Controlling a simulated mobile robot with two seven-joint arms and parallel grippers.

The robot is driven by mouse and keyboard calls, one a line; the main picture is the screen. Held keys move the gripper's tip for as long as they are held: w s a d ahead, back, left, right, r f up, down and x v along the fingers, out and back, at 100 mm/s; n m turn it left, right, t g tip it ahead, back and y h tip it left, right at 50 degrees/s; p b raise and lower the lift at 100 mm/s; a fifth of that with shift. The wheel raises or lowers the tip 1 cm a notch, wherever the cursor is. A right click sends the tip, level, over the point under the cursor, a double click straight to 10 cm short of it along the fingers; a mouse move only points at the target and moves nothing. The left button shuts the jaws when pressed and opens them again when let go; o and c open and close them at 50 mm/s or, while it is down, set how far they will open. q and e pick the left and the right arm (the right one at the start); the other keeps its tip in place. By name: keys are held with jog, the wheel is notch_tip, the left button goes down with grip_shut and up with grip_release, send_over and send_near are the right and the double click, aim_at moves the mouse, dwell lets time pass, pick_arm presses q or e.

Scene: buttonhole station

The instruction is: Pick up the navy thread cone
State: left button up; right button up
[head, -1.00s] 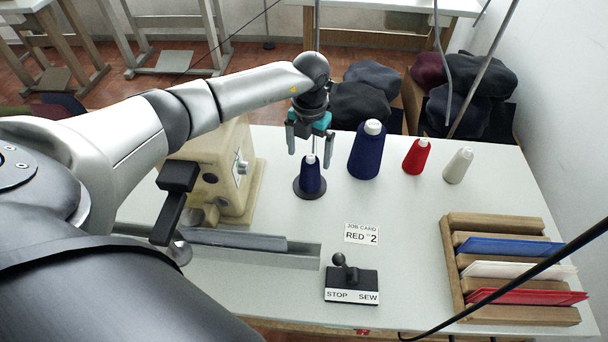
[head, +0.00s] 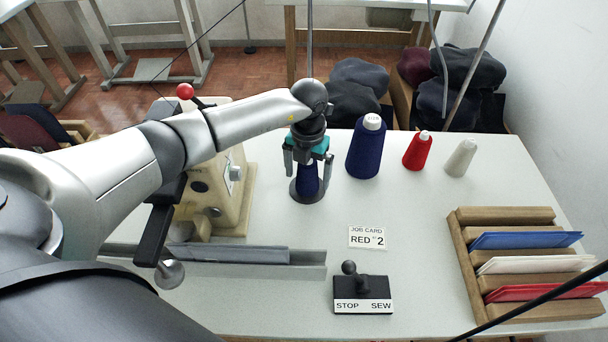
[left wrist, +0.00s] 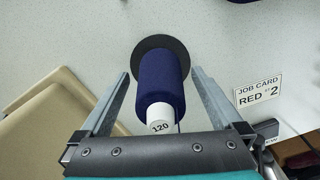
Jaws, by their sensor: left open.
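A small navy thread cone (head: 308,180) stands upright on a dark round base (head: 306,195) beside the cream machine. It also shows in the left wrist view (left wrist: 162,82), with a white tip marked 120. My left gripper (head: 308,172) is open over the cone, its fingers on either side. In the left wrist view the open fingers (left wrist: 158,105) flank the cone, with gaps visible. The gripper hides the cone's top in the head view. A larger navy cone (head: 366,150) stands upright to the right. My right gripper is not in view.
A red cone (head: 417,152) and a white cone (head: 461,158) stand further right. The cream machine (head: 232,185) is close on the left. A job card (head: 367,237), a STOP/SEW switch (head: 362,294) and a wooden rack (head: 463,270) lie nearer the front.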

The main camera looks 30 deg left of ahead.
pick_arm(q)
jog(key=shift+c, duration=1)
jog(key=c, duration=1.3)
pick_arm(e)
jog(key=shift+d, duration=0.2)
